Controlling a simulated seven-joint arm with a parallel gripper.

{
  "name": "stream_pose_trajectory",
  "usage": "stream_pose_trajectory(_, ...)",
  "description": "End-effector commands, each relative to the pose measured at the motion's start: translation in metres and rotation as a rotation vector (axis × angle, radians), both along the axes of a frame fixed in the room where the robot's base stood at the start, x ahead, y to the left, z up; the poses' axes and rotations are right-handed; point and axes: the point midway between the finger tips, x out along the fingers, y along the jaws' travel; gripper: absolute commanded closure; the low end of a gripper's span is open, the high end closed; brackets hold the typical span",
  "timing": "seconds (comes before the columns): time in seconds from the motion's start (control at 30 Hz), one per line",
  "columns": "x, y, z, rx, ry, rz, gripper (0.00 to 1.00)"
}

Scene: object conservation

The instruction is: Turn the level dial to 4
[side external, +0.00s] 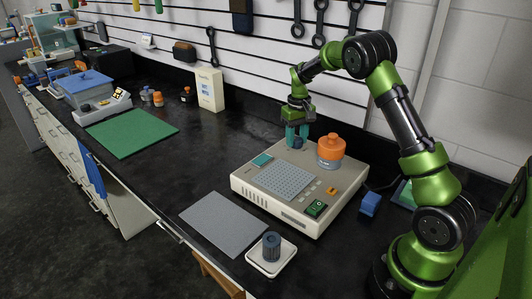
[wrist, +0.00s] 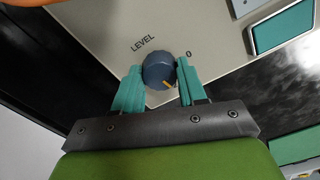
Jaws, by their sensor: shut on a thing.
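The level dial (wrist: 158,69) is a blue-grey round knob on a beige panel, with LEVEL printed beside it at upper left. A 0 is printed to its upper right. Its yellow pointer mark points to the lower right in the wrist view; other numbers are not visible there. My gripper (wrist: 159,77) has its teal fingers closed on either side of the dial. In the side external view, my gripper (side external: 296,132) points down over the far corner of the beige instrument (side external: 262,205), around the dial (side external: 297,143).
An orange container (side external: 331,149) stands on the instrument, right of my gripper. The top also carries a grid plate (side external: 284,180), a teal panel (side external: 262,160) and a green switch (side external: 316,208). A grey mat (side external: 225,222) and a white scale (side external: 270,266) lie in front.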

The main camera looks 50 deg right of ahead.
Motion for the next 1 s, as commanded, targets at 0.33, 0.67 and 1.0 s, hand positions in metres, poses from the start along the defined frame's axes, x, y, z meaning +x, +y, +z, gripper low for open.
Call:
stream_pose_trajectory(0.33, 0.0001, 0.0003, -0.0004, 0.001, 0.001, -0.327, 0.89)
stream_pose_trajectory(0.67, 0.0002, 0.0004, -0.0007, 0.000, 0.001, -0.641, 0.89)
stream_pose_trajectory(1.0, 0.0003, 0.0003, -0.0007, 0.000, 0.001, -0.964, 0.89)
